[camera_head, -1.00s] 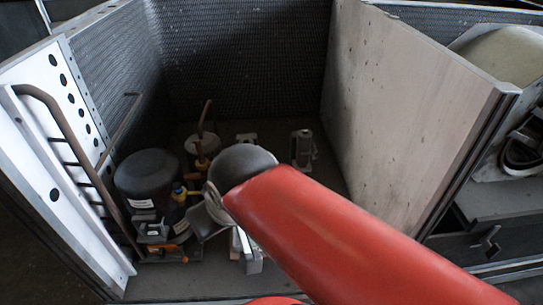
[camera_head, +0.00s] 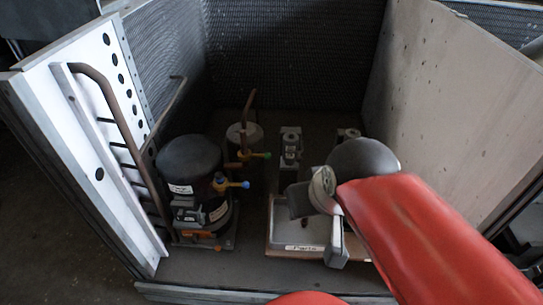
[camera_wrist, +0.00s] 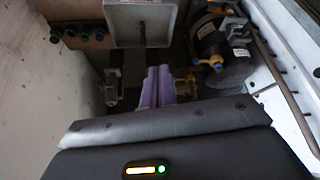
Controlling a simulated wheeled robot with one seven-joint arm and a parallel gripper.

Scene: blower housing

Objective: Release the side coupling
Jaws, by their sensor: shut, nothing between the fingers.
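A black compressor (camera_head: 188,160) stands at the left of the housing floor. A brass fitting with a blue handle (camera_head: 236,184) sticks out from its right side. I cannot tell for sure which one is the side coupling. In the wrist view the compressor (camera_wrist: 222,38) is at upper right, with yellow fittings (camera_wrist: 214,62) on it. My gripper (camera_wrist: 154,74) shows there as purple fingers, shut and empty, left of the compressor and apart from it. In the head view its fingers are hidden behind my wrist.
A tray labelled "Parts" (camera_head: 288,239) lies right of the compressor, below my wrist. Grey metal brackets (camera_head: 291,148) stand behind it. A bent pipe (camera_head: 110,95) runs along the white left panel (camera_head: 85,130). A pale panel (camera_head: 445,100) closes the right side.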

